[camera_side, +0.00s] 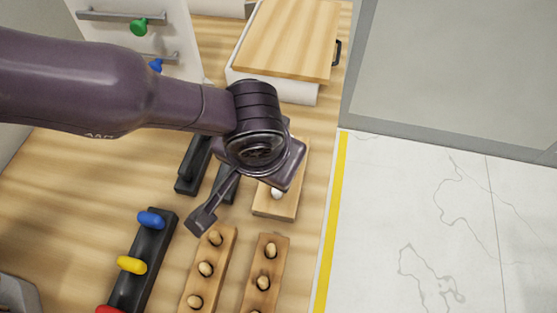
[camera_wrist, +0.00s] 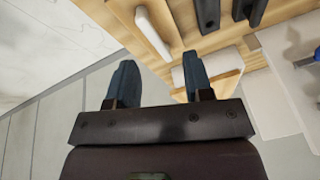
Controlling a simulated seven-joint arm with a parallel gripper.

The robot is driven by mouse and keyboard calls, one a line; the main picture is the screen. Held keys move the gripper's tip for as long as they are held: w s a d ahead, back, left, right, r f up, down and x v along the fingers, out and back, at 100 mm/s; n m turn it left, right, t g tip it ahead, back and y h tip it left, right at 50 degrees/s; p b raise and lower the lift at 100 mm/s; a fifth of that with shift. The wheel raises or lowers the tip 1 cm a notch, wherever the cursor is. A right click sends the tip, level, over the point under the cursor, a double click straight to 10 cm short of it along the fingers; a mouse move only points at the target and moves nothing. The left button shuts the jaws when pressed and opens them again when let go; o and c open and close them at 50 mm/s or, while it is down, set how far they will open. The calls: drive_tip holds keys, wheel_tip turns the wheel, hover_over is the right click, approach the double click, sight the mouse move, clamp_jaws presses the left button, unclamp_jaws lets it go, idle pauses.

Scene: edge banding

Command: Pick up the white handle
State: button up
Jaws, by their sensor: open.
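The white handle (camera_wrist: 152,33) is a long pale bar in the upper middle of the wrist view. It lies on a wooden block. In the side view only a small white end of the handle (camera_side: 277,193) shows on the wooden block (camera_side: 275,208), as my gripper covers the rest. My gripper (camera_wrist: 160,82) is open with nothing between its fingers. In the wrist view the handle lies beyond the fingertips, apart from them. In the side view one finger of my gripper (camera_side: 243,200) reaches down to the left; the other is hard to make out.
Black bars (camera_side: 190,168) lie left of the block. A black rack (camera_side: 142,265) with coloured knobs and wooden strips (camera_side: 208,270) with pegs stand in front. A wood-topped white box (camera_side: 285,40) is behind. A yellow line (camera_side: 330,225) marks the right edge; clear floor lies beyond.

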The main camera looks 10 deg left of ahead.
drive_tip(key=w+f+n, duration=0.1)
drive_tip(key=w+f, duration=0.1)
drive_tip(key=f, duration=0.1)
drive_tip(key=w+d+f+n, duration=0.1)
drive_tip(key=w+f, duration=0.1)
drive_tip(key=f, duration=0.1)
drive_tip(key=w+f, duration=0.3)
drive_tip(key=f, duration=0.1)
drive_tip(key=shift+d+n+t+h, duration=0.15)
drive_tip(key=shift+n+t+h, duration=0.15)
drive_tip(key=shift+n+t, duration=0.1)
drive_tip(key=shift+f, duration=0.1)
idle(0.4)
clamp_jaws()
